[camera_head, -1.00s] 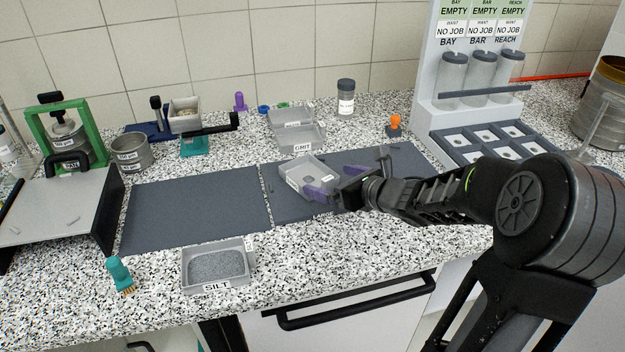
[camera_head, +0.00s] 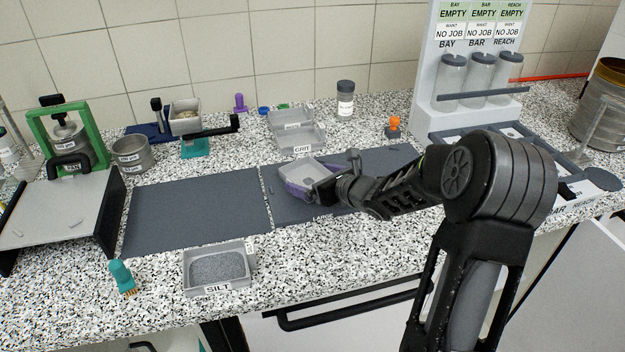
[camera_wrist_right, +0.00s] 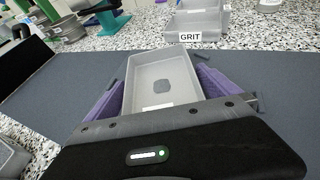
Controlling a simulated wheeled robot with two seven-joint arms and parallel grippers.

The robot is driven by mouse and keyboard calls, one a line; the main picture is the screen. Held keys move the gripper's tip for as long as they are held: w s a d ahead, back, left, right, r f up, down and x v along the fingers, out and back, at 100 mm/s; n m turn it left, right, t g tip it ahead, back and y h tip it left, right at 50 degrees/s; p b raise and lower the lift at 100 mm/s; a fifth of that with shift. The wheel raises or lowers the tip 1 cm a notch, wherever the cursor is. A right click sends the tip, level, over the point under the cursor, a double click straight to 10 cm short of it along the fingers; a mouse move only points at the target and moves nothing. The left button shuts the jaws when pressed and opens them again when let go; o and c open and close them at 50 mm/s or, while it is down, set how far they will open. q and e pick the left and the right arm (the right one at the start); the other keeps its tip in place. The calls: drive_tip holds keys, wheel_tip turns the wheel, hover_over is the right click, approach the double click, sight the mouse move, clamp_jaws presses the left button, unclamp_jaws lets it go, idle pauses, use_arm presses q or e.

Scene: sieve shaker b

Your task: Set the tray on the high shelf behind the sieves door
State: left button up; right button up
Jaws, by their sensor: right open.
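A light grey open tray (camera_head: 318,168) lies on the right dark mat, empty but for a dark square mark on its floor. It fills the middle of the right wrist view (camera_wrist_right: 163,65). My right gripper (camera_wrist_right: 158,92) is open, its purple fingers on either side of the tray's near part. In the head view my right gripper (camera_head: 308,190) is at the tray's near end and hides part of it. I cannot tell if the fingers touch the walls. No door marked for sieves and no high shelf can be made out. My left gripper is not in view.
A SILT tray (camera_head: 218,267) of grey grains stands in front. The GRIT tray (camera_head: 297,130) is behind the mats. A jar rack (camera_head: 480,95) stands right. The left mat (camera_head: 195,210) is clear.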

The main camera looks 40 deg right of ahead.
drive_tip(key=shift+w, duration=0.1)
drive_tip(key=shift+c, duration=0.2)
idle(0.4)
drive_tip(key=c, duration=1.1)
